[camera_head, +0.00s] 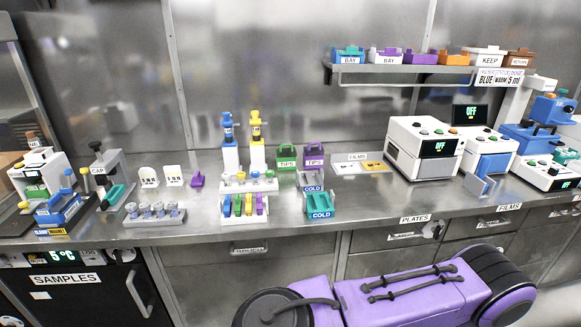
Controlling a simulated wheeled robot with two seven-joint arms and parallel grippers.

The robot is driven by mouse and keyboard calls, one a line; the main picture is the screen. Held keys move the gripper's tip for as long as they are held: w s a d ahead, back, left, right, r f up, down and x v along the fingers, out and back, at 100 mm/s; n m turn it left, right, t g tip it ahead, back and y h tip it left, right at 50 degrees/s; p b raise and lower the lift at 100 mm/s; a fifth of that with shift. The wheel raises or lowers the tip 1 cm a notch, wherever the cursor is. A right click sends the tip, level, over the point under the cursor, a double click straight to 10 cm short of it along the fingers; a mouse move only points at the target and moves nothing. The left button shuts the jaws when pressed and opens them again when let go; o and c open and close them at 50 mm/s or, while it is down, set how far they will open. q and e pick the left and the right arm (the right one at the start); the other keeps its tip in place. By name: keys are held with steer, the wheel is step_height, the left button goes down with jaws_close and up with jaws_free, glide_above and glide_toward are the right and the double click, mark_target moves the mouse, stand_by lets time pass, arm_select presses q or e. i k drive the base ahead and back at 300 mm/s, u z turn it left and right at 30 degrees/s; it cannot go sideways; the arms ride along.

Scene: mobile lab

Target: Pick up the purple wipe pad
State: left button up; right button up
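A small purple piece (198,180), which looks like the wipe pad, sits on the steel counter (290,222) in the left half of the head view. It stands just right of two small white stands with dark markings (160,176). It is too small to make out its details. Nothing is seen touching it from above. Neither my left gripper nor my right gripper shows in the head view.
A rack of grey-topped pieces (155,214) lies in front of the pad. Pipettes on stands (241,145) and a tube rack (244,204) stand to its right. A press-like device (107,174) is at left. Counter is clear between the blue COLD holder (320,207) and white machines (424,147).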

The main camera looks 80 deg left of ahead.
mark_target(197, 180)
steer(key=z, duration=0.2)
steer(key=k, duration=1.5)
steer(key=u, duration=0.75)
